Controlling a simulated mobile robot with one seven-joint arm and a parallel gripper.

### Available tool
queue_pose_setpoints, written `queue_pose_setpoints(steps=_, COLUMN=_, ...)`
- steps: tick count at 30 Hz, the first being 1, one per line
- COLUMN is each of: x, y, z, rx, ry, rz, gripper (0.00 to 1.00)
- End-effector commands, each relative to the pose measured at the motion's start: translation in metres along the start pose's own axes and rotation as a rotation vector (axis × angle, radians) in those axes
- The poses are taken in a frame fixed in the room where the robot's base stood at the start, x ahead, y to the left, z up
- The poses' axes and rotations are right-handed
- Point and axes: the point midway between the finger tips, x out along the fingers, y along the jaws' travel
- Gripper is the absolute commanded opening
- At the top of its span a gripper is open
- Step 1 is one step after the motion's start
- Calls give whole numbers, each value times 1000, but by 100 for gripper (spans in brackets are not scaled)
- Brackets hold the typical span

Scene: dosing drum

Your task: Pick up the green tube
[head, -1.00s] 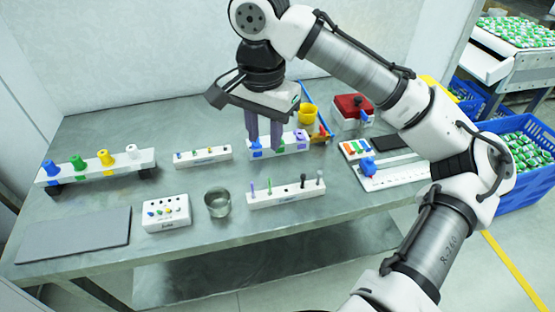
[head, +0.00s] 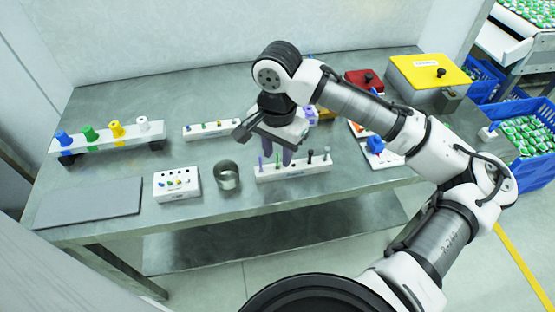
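A white front rack (head: 292,174) holds several thin upright pieces. One at its left end looks purple, the one beside it looks greenish (head: 277,161), and black or dark ones stand to the right. A larger green piece (head: 89,134) stands in the raised white rack (head: 140,134) at the left, between a blue and a yellow one. My gripper (head: 280,156) points down over the front rack, near its left-middle pieces. Its fingers look apart with nothing seen between them. Their tips partly overlap the rack, so contact cannot be told.
A metal cup (head: 227,176) stands just left of the front rack. A white block with small colored pegs (head: 177,184) and a grey mat (head: 90,203) lie further left. A yellow-lidded box (head: 430,72) and red box (head: 364,80) are at the back right.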

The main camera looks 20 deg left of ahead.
Motion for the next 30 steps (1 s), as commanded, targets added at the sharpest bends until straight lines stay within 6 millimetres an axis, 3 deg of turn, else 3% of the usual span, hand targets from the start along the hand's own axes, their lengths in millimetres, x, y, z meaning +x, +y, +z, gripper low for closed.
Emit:
queue_pose_setpoints(steps=3, x=10, y=0, z=0, rx=0, ry=0, rz=0, gripper=33)
queue_pose_setpoints(steps=10, x=11, y=0, z=0, rx=-1, ry=0, rz=-1, gripper=33)
queue_pose_setpoints(steps=18, x=11, y=0, z=0, rx=-1, ry=0, rz=-1, gripper=0)
queue_pose_setpoints(steps=30, x=10, y=0, z=0, rx=-1, ry=1, rz=-1, gripper=0)
